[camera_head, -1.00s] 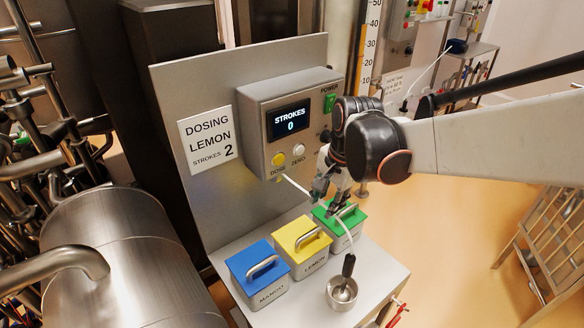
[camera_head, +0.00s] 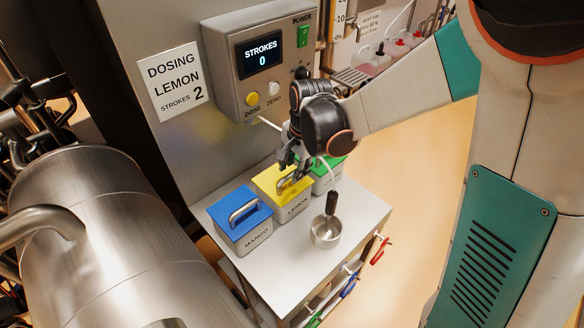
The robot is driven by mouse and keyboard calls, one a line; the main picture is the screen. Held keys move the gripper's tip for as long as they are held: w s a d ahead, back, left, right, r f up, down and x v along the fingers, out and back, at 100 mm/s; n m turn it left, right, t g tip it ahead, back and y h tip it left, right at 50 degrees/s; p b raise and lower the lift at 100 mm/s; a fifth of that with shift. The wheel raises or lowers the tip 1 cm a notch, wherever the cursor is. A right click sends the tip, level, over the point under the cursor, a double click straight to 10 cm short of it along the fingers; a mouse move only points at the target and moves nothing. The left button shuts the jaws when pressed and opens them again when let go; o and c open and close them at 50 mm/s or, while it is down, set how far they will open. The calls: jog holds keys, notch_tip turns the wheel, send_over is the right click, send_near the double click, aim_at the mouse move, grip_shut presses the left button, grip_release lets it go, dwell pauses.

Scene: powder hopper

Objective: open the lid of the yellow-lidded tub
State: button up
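The yellow-lidded tub (camera_head: 296,212) stands in the middle of a row of three on the grey bench, marked LEMON. Its yellow lid (camera_head: 268,181) is on, with a metal bar handle on top. My gripper (camera_head: 287,183) is pointing down at that handle, and its fingers overlap the handle in the picture. Whether the fingers are open or closed around the handle is too small to tell. The wrist hides part of the lid's back right.
The blue-lidded MANGO tub (camera_head: 240,225) is to the left. The green-lidded tub (camera_head: 328,178) is to the right, partly hidden. The dosing box (camera_head: 262,75) rises behind; a white tube passes near my gripper.

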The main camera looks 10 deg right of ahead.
jog(key=shift+w+a+f, duration=0.1)
jog(key=shift+f, duration=0.5)
grip_shut()
jog(key=shift+r, duration=0.15)
